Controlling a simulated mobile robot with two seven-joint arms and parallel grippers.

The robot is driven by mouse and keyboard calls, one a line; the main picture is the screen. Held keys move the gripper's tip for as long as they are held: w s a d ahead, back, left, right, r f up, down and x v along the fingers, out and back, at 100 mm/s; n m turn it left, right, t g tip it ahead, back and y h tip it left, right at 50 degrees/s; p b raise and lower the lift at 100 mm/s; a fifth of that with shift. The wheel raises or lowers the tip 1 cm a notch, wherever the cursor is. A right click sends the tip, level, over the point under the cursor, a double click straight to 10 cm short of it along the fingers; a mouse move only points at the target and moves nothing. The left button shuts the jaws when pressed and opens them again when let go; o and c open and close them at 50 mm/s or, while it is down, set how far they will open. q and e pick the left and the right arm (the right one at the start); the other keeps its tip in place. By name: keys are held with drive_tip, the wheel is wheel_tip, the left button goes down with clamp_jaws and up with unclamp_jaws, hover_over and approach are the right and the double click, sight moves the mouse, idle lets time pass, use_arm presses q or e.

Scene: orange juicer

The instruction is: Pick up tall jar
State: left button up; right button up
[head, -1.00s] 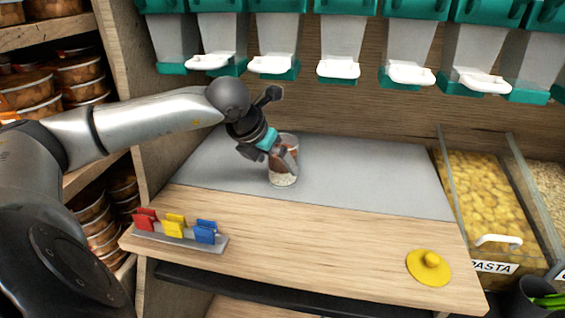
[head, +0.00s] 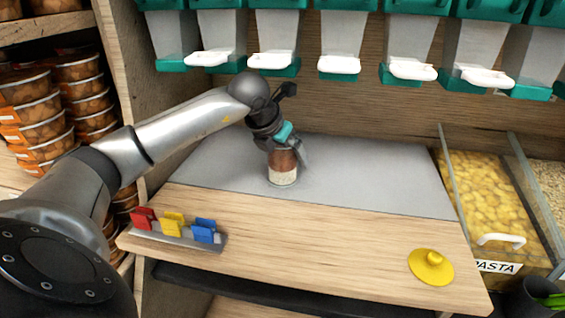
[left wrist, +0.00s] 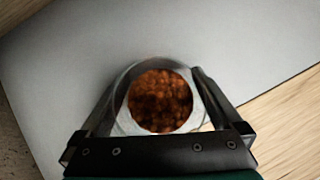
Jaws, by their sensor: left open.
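The tall jar (head: 283,170) is clear, with a reddish-brown layer above a white layer. It stands upright on the grey mat of the counter. My left gripper (head: 287,152) is above the jar and around its upper part in the head view. In the left wrist view the jar (left wrist: 160,98) is seen from above, open, with reddish-brown filling. The fingers of my left gripper (left wrist: 157,105) are spread on either side of it. Whether they touch its wall is unclear. My right gripper is not in view.
A grey holder with red, yellow and blue clips (head: 173,230) stands at the counter's front left. A yellow knobbed lid (head: 431,266) lies at the front right. White-handled dispensers (head: 339,66) hang above. A pasta bin (head: 487,200) is at right. The grey mat (head: 375,175) right of the jar is clear.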

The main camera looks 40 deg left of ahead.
use_arm(q)
drive_tip(key=shift+r, duration=0.1)
clamp_jaws()
idle(0.7)
